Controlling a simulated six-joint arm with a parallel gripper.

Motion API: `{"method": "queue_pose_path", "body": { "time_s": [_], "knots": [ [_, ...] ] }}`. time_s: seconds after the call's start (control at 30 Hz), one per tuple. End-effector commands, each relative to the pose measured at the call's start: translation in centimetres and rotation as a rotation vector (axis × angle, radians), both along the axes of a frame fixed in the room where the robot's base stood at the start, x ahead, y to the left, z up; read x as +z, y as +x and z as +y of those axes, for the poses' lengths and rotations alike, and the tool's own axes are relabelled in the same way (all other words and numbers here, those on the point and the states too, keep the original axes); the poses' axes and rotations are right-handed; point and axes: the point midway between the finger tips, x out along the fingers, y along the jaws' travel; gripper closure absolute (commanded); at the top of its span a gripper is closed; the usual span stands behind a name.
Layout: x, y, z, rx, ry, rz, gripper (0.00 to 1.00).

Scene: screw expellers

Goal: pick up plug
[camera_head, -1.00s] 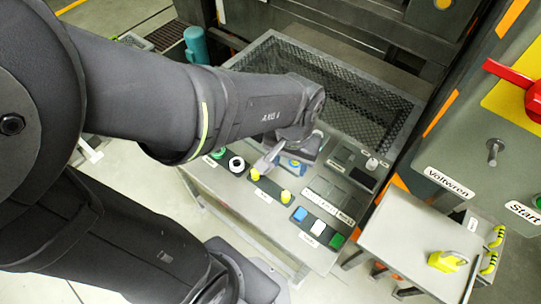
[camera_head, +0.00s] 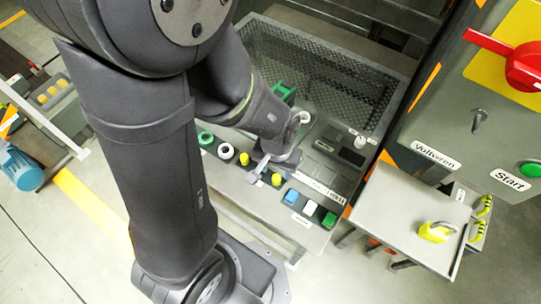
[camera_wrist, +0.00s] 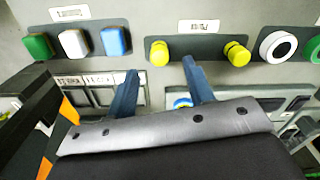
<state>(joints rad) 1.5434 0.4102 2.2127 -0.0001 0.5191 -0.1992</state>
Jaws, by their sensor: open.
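I cannot tell for sure which thing is the plug. Two yellow knobs, a left one (camera_wrist: 159,53) and a right one (camera_wrist: 236,54), sit on a black plate on the console in the wrist view. In the head view they are small yellow spots (camera_head: 276,180) beside my gripper (camera_head: 262,168). In the wrist view my gripper (camera_wrist: 159,66) has its two blue-grey fingers apart with nothing between them. The fingertips point towards the yellow knobs, the left knob showing beyond the gap. A yellow block with a grey loop (camera_head: 437,232) rests on a side table.
The console also bears blue (camera_wrist: 115,41), white (camera_wrist: 74,43) and green (camera_wrist: 38,46) buttons and a white-ringed black button (camera_wrist: 279,46). A mesh-walled bin (camera_head: 325,75) lies behind. A cabinet with a red rotary switch (camera_head: 524,66) stands at right. The grey side table (camera_head: 400,210) is mostly clear.

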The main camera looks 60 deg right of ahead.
Motion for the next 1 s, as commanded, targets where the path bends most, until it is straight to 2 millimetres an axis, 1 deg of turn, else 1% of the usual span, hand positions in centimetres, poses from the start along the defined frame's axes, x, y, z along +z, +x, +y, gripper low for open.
{"method": "queue_pose_path", "body": {
  "time_s": [0.27, 0.5, 0.63, 0.8, 1.0],
  "knots": [
    [-1.3, 0.0, 0.0, 0.0, 0.003, 0.0, 0.52],
    [-4.0, -0.1, -0.2, 0.0, 0.003, 0.0, 0.52],
    [-5.1, -0.1, -0.2, 0.0, 0.002, -0.001, 0.52],
    [-5.7, -0.1, -0.2, 0.0, 0.0, 0.0, 0.52],
    [-5.7, -0.1, -0.3, 0.0, -0.001, 0.0, 0.52]
  ]
}}
